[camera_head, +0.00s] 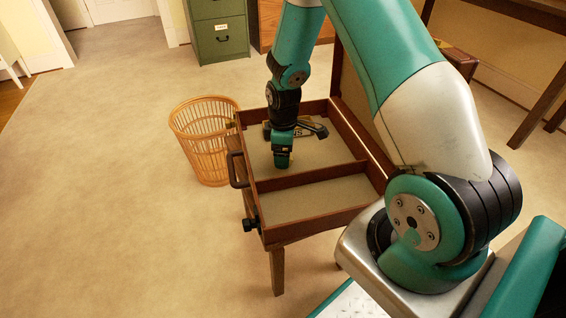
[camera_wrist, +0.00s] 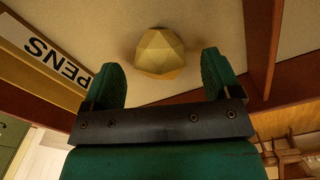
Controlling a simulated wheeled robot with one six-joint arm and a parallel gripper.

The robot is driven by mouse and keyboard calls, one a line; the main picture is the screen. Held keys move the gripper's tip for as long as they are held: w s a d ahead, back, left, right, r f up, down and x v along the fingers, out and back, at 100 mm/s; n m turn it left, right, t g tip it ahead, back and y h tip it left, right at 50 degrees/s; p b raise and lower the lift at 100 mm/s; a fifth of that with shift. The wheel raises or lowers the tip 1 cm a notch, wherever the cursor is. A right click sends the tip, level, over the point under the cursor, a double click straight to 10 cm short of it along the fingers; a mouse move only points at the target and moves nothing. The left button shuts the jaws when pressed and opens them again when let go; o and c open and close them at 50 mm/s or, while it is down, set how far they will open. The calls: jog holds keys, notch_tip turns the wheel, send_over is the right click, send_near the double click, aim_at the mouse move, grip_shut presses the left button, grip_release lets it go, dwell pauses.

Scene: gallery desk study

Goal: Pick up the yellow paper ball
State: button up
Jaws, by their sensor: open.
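The yellow paper ball (camera_wrist: 160,50), a faceted lump, lies on the pale floor of an open wooden drawer (camera_head: 318,178). In the wrist view it shows just beyond and between the fingertips of my gripper (camera_wrist: 162,72). The fingers are apart, one on each side, with nothing held between them. In the head view my gripper (camera_head: 283,162) points down into the drawer's far compartment and mostly hides the ball there.
A divider splits the drawer. A "PENS" label (camera_wrist: 48,60) shows at the left in the wrist view. A wicker basket (camera_head: 205,140) stands left of the drawer, and a green cabinet (camera_head: 219,32) behind. The floor at left is clear.

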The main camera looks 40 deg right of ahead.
notch_tip(320, 180, down, 2)
jog(key=shift+f, duration=0.25)
jog(key=shift+r, duration=0.1)
jog(key=c, duration=1)
